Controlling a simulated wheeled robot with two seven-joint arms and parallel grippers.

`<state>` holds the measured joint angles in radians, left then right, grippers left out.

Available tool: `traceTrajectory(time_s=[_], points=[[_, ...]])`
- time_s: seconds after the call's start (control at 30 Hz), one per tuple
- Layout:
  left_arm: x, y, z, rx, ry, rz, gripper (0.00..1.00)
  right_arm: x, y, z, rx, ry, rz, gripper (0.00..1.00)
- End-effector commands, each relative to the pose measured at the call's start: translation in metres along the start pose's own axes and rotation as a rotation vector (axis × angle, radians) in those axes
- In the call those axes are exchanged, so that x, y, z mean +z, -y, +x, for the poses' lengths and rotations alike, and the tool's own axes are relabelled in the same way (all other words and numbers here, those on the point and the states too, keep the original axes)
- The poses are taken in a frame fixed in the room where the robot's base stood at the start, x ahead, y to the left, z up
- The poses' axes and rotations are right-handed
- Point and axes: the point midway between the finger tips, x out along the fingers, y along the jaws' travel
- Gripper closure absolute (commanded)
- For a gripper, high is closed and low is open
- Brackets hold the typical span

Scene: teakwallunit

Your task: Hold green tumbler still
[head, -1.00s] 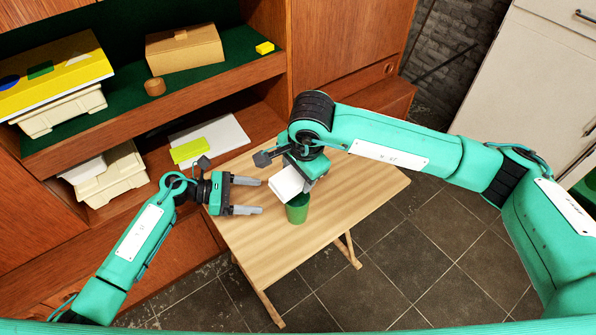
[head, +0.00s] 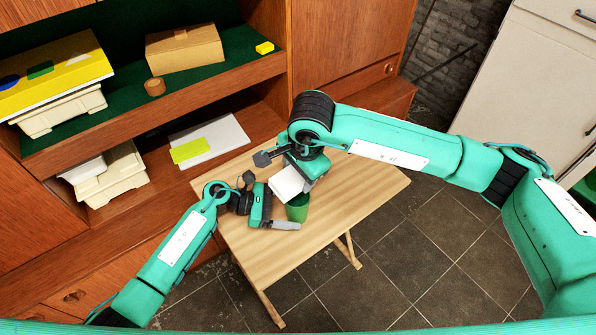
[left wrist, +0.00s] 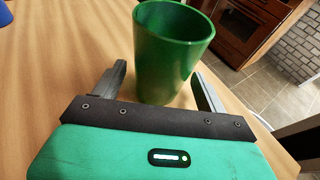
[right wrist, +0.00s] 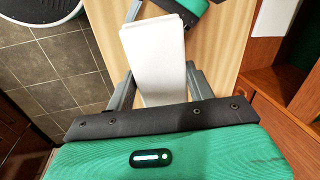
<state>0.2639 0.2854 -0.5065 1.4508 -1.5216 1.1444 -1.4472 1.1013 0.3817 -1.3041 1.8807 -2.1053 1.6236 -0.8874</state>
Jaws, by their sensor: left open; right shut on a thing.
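The green tumbler (head: 297,212) stands upright on the small wooden table; its open rim shows in the left wrist view (left wrist: 172,55). My left gripper (head: 284,213) is open, low over the table at the tumbler's left. In the left wrist view its fingers lie on either side of the tumbler's lower part; contact is not clear. My right gripper (head: 303,176) is shut on a white block-like thing (head: 286,184), held tilted just above and beside the tumbler's rim. The white thing also shows between the right fingers in the right wrist view (right wrist: 155,55).
The wooden table (head: 365,190) is bare at its right. Behind it, a teak wall unit holds a cardboard box (head: 183,50), a tape roll (head: 155,87), a yellow block (head: 264,48), cream bins (head: 112,175) and a lime-green thing (head: 190,150). A blue thing (left wrist: 5,14) is partly visible.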

Motion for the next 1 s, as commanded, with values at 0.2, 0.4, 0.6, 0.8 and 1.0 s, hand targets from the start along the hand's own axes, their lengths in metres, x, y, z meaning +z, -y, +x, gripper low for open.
traceTrajectory(time_s=[0.2,0.4,0.6,0.8,1.0], points=[[0.0003,0.0001,0.0090,0.000,0.000,0.001,0.25,0.0000,0.0001,-0.0001,0.000,0.000,0.000,0.64],[0.0002,0.0001,0.0091,0.000,0.000,0.000,0.25,0.0000,0.0001,-0.0001,0.000,0.000,0.000,0.64],[0.0002,0.0001,0.0089,0.000,0.000,0.000,0.57,0.0000,0.0001,-0.0001,0.000,0.000,0.000,0.64],[0.0001,0.0001,0.0088,0.000,0.000,0.000,0.61,0.0000,0.0001,-0.0001,0.000,0.000,0.000,0.64],[0.0001,0.0001,0.0088,0.000,0.000,0.000,0.61,0.0000,0.0001,-0.0001,0.000,0.000,0.000,0.64]])
